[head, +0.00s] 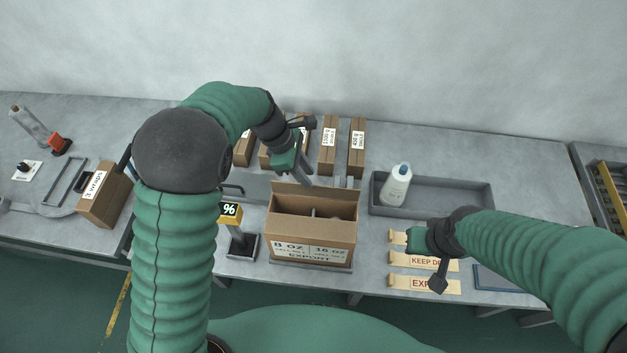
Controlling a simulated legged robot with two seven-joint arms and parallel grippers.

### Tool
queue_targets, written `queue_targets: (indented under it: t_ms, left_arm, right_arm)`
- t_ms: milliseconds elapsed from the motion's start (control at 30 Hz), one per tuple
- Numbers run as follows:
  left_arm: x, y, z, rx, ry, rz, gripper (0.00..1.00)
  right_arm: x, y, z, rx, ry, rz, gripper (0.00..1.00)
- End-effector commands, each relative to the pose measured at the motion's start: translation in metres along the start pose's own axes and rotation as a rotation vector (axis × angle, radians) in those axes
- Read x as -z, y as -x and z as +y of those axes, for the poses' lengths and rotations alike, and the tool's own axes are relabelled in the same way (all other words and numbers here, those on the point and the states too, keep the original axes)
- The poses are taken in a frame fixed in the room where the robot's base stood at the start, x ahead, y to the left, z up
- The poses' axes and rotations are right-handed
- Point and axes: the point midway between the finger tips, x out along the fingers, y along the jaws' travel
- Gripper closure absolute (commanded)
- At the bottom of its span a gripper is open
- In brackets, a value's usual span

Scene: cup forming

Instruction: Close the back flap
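An open brown carton (313,235) stands on the bench at centre, with printing that includes "EXPORT" low on its front. Its back flap (325,193) stands up along the rear edge, leaning back. Some pale contents or dividers show dimly inside. My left gripper (301,170) is just behind and above the back flap, near its left half, fingers pointing down. Whether it touches the flap or how far its fingers are apart is unclear. My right gripper (408,241) is right of the carton, over paper strips; its fingers are hardly visible.
A grey tray (455,197) with a white bottle (397,185) lies right of the carton. Labelled strips (420,284) lie at front right. A yellow display (231,212) stands left of the carton. Several narrow boxes (328,147) stand behind. A taller box (104,196) is at left.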

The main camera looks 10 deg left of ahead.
Motion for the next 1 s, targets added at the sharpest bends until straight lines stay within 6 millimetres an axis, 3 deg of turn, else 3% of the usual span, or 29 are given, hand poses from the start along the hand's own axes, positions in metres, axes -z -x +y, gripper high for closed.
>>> queue_targets:
  t_ms: [100,300,567,767,1000]
  left_arm:
    - [-0.001,-0.025,-0.003,0.004,0.0,0.0,0.75]
    - [-0.001,-0.05,-0.003,0.0,-0.002,0.0,0.75]
    - [0.0,-0.053,-0.001,-0.002,-0.002,-0.001,0.75]
    - [0.0,-0.053,-0.001,-0.002,-0.002,-0.001,0.98]
    - [0.0,-0.052,-0.001,-0.003,-0.003,0.0,1.0]
  right_arm:
    - [0.002,0.007,0.0,0.0,0.0,0.0,0.75]
    - [0.003,0.011,0.0,0.0,0.0,0.0,0.75]
    - [0.002,0.01,0.0,0.0,0.0,0.0,0.75]
    - [0.002,0.01,0.0,0.0,0.0,0.0,0.75]
    - [0.003,0.011,0.0,0.0,0.0,0.0,0.75]
